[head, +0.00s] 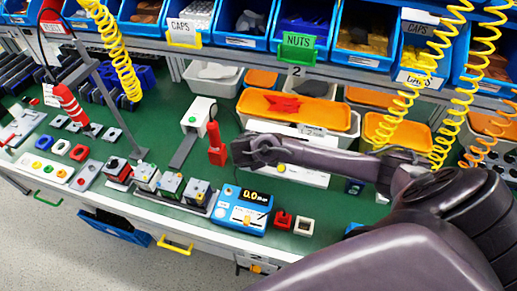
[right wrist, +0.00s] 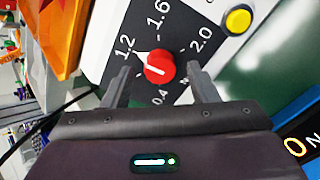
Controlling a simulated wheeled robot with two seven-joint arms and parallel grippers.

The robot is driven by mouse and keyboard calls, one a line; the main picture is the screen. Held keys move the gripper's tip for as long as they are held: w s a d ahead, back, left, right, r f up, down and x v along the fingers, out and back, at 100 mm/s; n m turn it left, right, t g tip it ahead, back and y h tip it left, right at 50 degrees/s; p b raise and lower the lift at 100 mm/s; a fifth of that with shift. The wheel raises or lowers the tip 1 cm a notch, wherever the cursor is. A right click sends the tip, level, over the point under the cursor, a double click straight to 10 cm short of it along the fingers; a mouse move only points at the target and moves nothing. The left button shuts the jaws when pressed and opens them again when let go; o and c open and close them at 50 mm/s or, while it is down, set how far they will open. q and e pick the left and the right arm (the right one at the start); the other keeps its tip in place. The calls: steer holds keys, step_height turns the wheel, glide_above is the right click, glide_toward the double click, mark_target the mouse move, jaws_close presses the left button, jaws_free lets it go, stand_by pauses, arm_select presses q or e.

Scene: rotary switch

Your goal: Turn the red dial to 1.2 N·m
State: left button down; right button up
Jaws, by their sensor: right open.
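The red dial (right wrist: 160,67) sits on a dark scale plate (right wrist: 182,20) with white marks; 0.4, 1.2, 1.6 and 2.0 are readable. A small white pointer lies at the dial's side towards 1.2. My right gripper (right wrist: 160,76) is open, with one finger on each side of the dial; I cannot tell whether they touch it. In the head view my right gripper (head: 244,151) reaches in from the right and hides the dial. The white housing (head: 300,175) shows below my forearm, with a yellow button (head: 281,168). My left gripper is out of view.
A blue meter (head: 243,208) reading 0.0 stands in front of the housing. Yellow coiled cords (head: 477,80) hang at right.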

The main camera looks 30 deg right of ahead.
steer(key=v, duration=0.7)
stand_by(0.4)
